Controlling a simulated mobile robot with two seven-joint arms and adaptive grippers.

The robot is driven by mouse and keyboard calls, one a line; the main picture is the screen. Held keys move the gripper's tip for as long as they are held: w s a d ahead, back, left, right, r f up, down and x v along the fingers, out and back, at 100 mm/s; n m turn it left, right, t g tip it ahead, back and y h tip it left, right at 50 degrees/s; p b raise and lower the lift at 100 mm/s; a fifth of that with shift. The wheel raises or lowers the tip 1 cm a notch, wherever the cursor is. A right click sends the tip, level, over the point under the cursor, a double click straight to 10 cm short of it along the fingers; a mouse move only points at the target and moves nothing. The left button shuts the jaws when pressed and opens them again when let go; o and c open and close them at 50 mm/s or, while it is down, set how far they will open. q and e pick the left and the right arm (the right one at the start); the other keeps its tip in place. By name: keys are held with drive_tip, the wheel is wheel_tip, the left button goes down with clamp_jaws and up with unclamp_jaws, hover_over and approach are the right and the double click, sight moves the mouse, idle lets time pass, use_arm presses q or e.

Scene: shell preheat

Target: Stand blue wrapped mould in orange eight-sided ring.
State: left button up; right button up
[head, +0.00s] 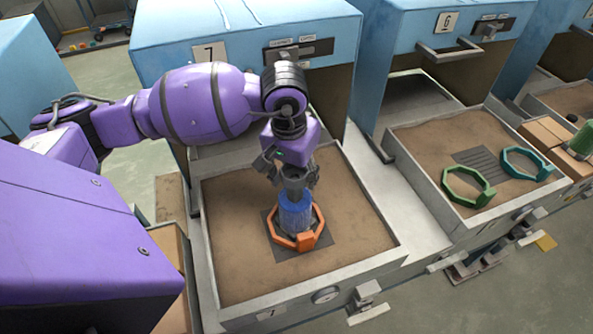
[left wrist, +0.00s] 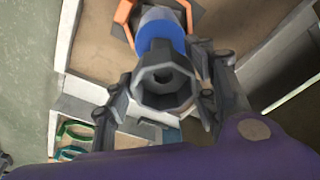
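The blue wrapped mould (head: 295,217) is upright, with a grey eight-sided cup at its top. Its lower end is within the outline of the orange eight-sided ring (head: 306,241); I cannot tell whether its base touches the floor there. The ring lies on a dark grey patch in the sandy tray numbered 7. My left gripper (head: 291,175) is directly above, its fingers on either side of the grey cup. In the left wrist view the fingers (left wrist: 164,95) close in on the cup, with the blue mould (left wrist: 160,36) and part of the orange ring (left wrist: 124,16) beyond. My right gripper is not in view.
The sandy tray (head: 232,279) has pale raised walls and sits before blue oven 7 (head: 240,20). To the right, another sandy tray holds a green ring (head: 468,187) and a teal ring (head: 528,164). Open sand surrounds the orange ring.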

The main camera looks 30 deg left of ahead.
use_arm(q)
drive_tip(key=shift+o, duration=0.6)
drive_tip(key=shift+r, duration=0.1)
drive_tip(key=shift+r, duration=0.2)
wheel_tip(320, 180, up, 12)
drive_tip(key=s, duration=0.1)
drive_tip(key=shift+s, duration=0.4)
